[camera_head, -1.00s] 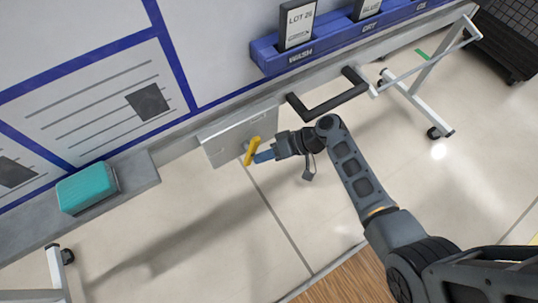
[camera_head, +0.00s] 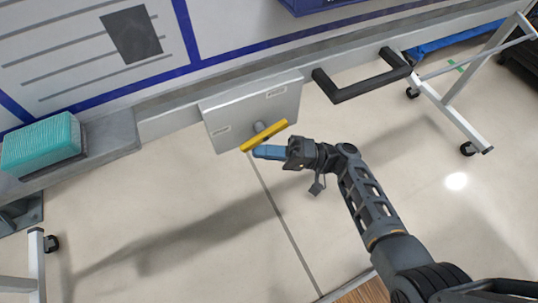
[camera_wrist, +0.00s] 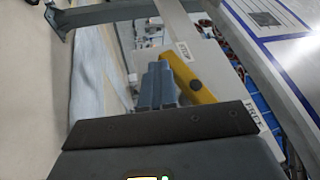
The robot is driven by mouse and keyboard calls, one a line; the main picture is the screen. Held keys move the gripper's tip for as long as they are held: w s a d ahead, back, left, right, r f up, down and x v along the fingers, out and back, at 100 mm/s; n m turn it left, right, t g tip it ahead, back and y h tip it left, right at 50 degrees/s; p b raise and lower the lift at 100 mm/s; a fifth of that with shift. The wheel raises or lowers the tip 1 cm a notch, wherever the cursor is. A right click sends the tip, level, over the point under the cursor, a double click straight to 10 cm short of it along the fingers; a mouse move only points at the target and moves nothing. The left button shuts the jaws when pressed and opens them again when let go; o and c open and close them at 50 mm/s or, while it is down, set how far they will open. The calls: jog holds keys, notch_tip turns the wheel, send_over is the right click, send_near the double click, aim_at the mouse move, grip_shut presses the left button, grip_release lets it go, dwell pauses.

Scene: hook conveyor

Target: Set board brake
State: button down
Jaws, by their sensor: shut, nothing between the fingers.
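The brake is a yellow lever (camera_head: 270,132) on a round grey pivot, on a light grey plate (camera_head: 232,108) under the whiteboard. The lever slants from lower left to upper right in the head view. The plate carries two small labels, too small to read in the head view. In the wrist view, one label appears to read FREE, near an end of the lever (camera_wrist: 195,80). My gripper (camera_head: 256,152) has its blue fingers shut and empty, at the lever's lower-left end. The fingers (camera_wrist: 158,84) lie beside the lever in the wrist view; contact cannot be told.
A black handle (camera_head: 362,90) juts out right of the plate. A teal eraser (camera_head: 42,144) sits on the grey ledge (camera_head: 108,140) at left. White wheeled legs (camera_head: 440,100) stand at right, another leg (camera_head: 38,262) at lower left. The floor below is clear.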

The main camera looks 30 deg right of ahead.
jog(key=shift+a+m+y+b, duration=0.3)
jog(key=shift+y+b, duration=0.1)
jog(key=shift+y, duration=0.1)
jog(key=shift+r, duration=0.1)
jog(key=shift+a+r+b, duration=0.1)
jog(key=shift+a+b, duration=0.05)
jog(key=shift+b, duration=0.2)
